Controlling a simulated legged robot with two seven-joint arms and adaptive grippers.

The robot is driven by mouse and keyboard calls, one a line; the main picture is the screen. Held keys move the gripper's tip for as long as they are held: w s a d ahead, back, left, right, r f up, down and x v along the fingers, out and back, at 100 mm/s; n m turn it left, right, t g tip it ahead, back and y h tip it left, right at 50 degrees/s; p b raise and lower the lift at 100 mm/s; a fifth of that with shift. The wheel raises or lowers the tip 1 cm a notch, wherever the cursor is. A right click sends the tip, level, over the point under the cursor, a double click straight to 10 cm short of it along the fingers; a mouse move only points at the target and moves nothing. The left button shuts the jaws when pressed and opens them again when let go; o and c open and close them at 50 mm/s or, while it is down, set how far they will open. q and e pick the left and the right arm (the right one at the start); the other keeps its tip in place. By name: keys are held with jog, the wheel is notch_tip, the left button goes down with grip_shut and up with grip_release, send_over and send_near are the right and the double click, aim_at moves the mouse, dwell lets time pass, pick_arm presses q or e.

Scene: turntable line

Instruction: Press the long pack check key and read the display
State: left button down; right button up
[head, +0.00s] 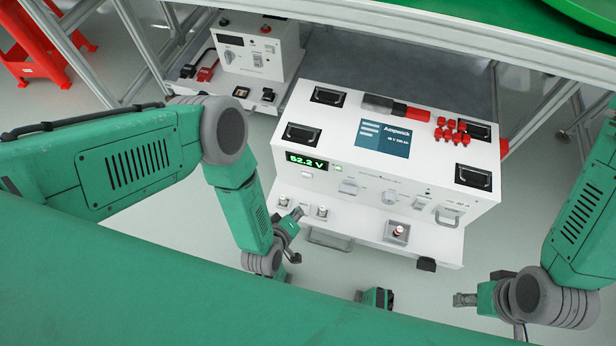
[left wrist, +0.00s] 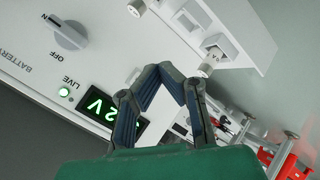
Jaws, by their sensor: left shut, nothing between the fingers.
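The white pack tester (head: 385,165) carries a dark display (head: 307,161) with green digits reading 52.2 V. A small pale key (head: 307,174) sits just below the display; its label is not readable here. In the left wrist view the display (left wrist: 112,118) is partly hidden by my fingers, and a green lamp (left wrist: 63,92) marked LIVE is lit. My left gripper (head: 298,213) is shut and empty, in front of the panel's lower left; its fingertips also show in the left wrist view (left wrist: 165,70). My right gripper (head: 465,299) is low at the right, apart from the tester.
Red connectors (head: 450,130) lie on top. A second white unit (head: 255,50) stands behind left, a red stool (head: 40,45) beyond.

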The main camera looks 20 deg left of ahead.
aim_at(307, 176)
pick_arm(q)
jog(key=w+b, duration=0.2)
jog(key=w, duration=0.6)
jog(key=shift+b, duration=0.3)
jog(key=shift+w+a, duration=0.1)
jog(key=shift+a, duration=0.1)
pick_arm(e)
jog(key=f, duration=0.2)
jog(key=shift+a+f, duration=0.3)
pick_arm(q)
jog(key=shift+a+f, duration=0.1)
pick_arm(e)
jog(key=shift+a, duration=0.2)
jog(key=shift+d, duration=0.2)
jog(key=shift+a, duration=0.1)
pick_arm(q)
jog(key=shift+w, duration=0.4)
pick_arm(e)
jog(key=shift+f, duration=0.1)
